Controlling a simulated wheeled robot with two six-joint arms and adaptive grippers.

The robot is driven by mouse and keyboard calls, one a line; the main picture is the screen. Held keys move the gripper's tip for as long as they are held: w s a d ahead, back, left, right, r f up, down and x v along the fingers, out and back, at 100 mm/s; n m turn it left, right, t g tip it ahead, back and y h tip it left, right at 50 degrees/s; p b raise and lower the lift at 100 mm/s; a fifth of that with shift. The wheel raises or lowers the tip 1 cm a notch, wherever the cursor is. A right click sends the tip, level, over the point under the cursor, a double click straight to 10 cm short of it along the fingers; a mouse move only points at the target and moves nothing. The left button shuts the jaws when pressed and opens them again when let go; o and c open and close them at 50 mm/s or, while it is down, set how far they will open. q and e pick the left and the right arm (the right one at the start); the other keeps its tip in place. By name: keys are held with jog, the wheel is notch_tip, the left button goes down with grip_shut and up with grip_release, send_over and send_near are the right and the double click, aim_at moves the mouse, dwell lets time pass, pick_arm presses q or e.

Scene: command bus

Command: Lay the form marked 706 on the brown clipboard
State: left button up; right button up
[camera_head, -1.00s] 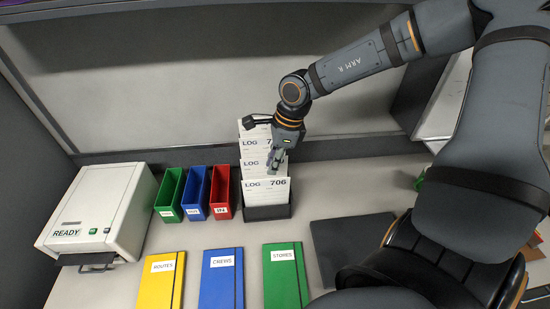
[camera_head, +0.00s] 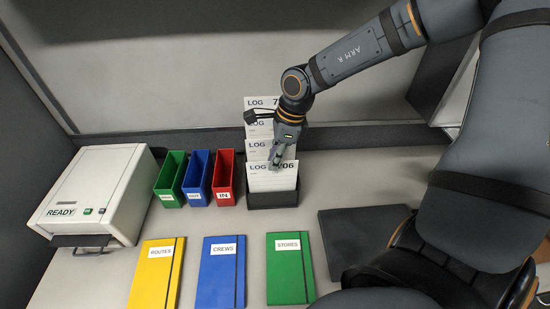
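The form marked 706 (camera_head: 275,180) is a white sheet standing upright at the front of a dark rack (camera_head: 272,200), with more LOG sheets behind it. My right gripper (camera_head: 275,163) points down at the form's top edge, and its fingertips overlap the heading and hide the 7. I cannot tell whether the fingers are closed on the sheet or still apart around it. I cannot make out a brown clipboard in this view; my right arm covers much of the right side. My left gripper is not in view.
Green (camera_head: 171,180), blue (camera_head: 197,180) and red (camera_head: 224,180) bins stand left of the rack, beside a READY machine (camera_head: 95,195). Yellow (camera_head: 157,272), blue (camera_head: 222,272) and green (camera_head: 290,270) binders lie in front. A dark flat panel (camera_head: 355,235) lies to the right.

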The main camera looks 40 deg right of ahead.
grip_shut()
jog(key=shift+r, duration=0.1)
jog(key=w+a+p+v, duration=0.1)
jog(key=a+p+v, duration=0.1)
jog(key=p+v, duration=0.4)
jog(key=v, duration=0.5)
jog(key=shift+w, duration=0.15)
dwell(0.4)
jog(key=shift+a, duration=0.15)
jog(key=s+a+b, duration=0.3)
jog(key=s+a, duration=0.2)
jog(key=s, duration=0.3)
jog(key=shift+s+b, duration=0.25)
jog(key=shift+b, duration=0.15)
jog(key=shift+a, duration=0.1)
dwell(0.3)
